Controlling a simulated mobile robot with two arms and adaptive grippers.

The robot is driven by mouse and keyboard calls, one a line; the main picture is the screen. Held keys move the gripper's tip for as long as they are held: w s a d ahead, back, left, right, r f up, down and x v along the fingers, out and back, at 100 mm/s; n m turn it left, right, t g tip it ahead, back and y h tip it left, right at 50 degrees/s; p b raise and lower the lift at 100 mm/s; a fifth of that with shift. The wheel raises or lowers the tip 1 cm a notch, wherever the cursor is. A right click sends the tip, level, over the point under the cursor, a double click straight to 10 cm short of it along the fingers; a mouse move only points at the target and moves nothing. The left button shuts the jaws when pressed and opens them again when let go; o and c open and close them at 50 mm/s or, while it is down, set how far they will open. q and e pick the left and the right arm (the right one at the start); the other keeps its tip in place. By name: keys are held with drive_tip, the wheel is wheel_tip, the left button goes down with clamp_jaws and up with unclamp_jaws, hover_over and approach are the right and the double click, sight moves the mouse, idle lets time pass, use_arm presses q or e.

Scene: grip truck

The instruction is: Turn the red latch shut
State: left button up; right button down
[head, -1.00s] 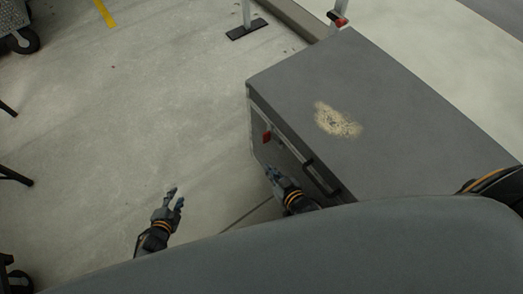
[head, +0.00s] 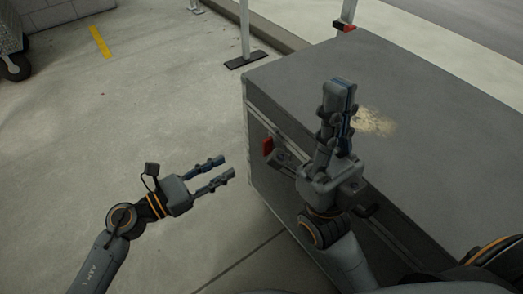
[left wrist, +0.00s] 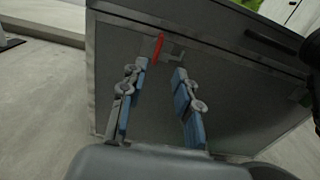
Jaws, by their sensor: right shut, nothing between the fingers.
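The red latch (head: 267,146) is on the front side of a large grey case (head: 252,190), near its left upper corner. In the left wrist view the red latch (left wrist: 158,47) is a narrow red piece standing upright near the top of the case's face. My left gripper (head: 226,168) is open and empty, left of the case and a little below the latch in the picture. In the left wrist view its fingers (left wrist: 158,85) stand apart below the latch, not visibly touching it. My right gripper (head: 343,84) is shut and empty, raised in front of the case's lid, right of the latch.
The case lid has a pale worn patch (head: 376,122). A post with a dark foot (head: 245,60) stands behind the case.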

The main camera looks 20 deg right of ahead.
sight(263, 146)
use_arm(q)
drive_tip(key=b+x, duration=0.1)
drive_tip(key=x, duration=1.1)
drive_tip(key=shift+w+d, duration=0.1)
drive_tip(key=shift+d, duration=0.05)
clamp_jaws()
